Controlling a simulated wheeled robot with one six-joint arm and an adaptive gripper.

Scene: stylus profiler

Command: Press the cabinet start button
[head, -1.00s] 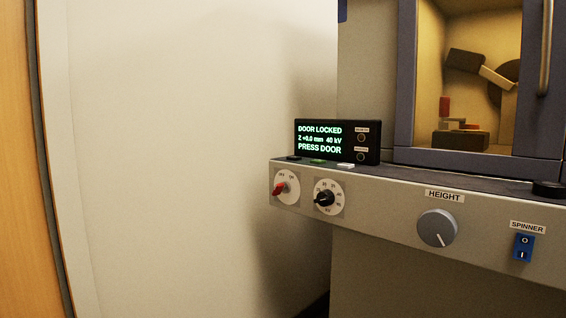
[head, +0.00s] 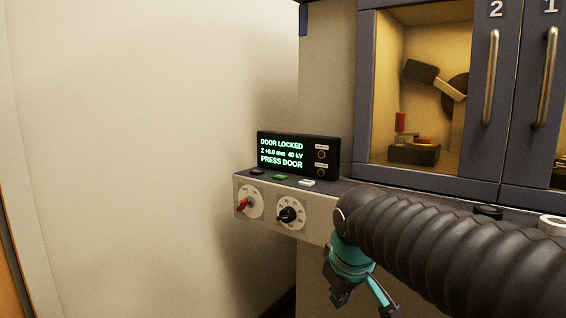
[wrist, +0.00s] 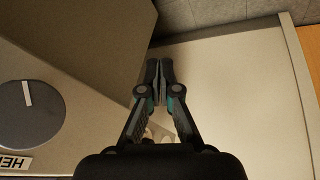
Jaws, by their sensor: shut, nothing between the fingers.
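A row of small buttons lies on the ledge of the cabinet's front panel, below the display: a black button (head: 257,171), a green button (head: 280,177) and a white button (head: 306,182). No label on them is readable, so I cannot tell which is the start button. My gripper (wrist: 159,72) is shut and empty in the wrist view, its two fingertips together. In the head view it hangs in front of the panel, below and right of the buttons and apart from them; my arm hides part of the panel there.
The display (head: 298,155) reads DOOR LOCKED and PRESS DOOR. A red-pointer knob (head: 245,204) and a black knob (head: 288,215) sit on the panel front. The cabinet doors have upright handles (head: 490,77). A grey dial (wrist: 30,112) shows beside my gripper. A bare wall is at left.

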